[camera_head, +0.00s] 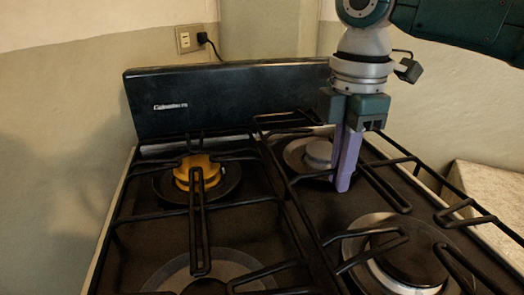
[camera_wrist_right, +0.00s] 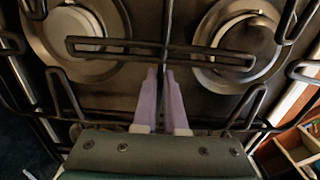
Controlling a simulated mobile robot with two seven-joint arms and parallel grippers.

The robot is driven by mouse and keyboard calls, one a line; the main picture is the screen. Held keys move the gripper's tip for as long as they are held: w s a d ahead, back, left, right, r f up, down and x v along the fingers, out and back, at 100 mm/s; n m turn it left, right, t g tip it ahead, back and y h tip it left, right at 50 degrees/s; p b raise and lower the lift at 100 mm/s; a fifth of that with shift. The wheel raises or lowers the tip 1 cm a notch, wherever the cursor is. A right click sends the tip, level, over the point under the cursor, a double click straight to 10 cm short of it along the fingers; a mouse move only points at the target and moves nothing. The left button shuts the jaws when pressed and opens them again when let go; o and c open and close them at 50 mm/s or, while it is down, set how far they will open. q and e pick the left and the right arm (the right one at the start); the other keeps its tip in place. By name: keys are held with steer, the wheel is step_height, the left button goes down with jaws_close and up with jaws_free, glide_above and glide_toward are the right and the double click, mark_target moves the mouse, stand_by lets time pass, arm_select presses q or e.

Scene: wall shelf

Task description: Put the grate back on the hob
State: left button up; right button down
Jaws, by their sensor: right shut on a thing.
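The black wire grate (camera_head: 385,188) spans the right half of the hob, over the two right burners. My right gripper (camera_head: 343,187) points down over this half, its purple fingers shut on a bar of the grate. In the right wrist view the bar of the grate (camera_wrist_right: 166,30) runs between the fingertips (camera_wrist_right: 160,76). The grate looks close to the hob (camera_head: 255,222), but I cannot tell whether it rests on it or hangs slightly above. The fingers hide part of the rear right burner (camera_head: 318,152). My left gripper is not in view.
Another black grate (camera_head: 200,235) lies over the left burners, beside the right one. A yellow burner (camera_head: 197,172) is at the rear left. The dark back panel (camera_head: 220,100) rises behind the hob, close to my right gripper. A pale counter (camera_head: 490,205) is at the right.

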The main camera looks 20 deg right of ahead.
step_height(320, 180, down, 3)
steer(key=shift+r, duration=0.2)
steer(key=c, duration=1)
jaws_free()
step_height(320, 180, up, 12)
steer(key=shift+r+p, duration=0.1)
steer(key=shift+p, duration=0.6)
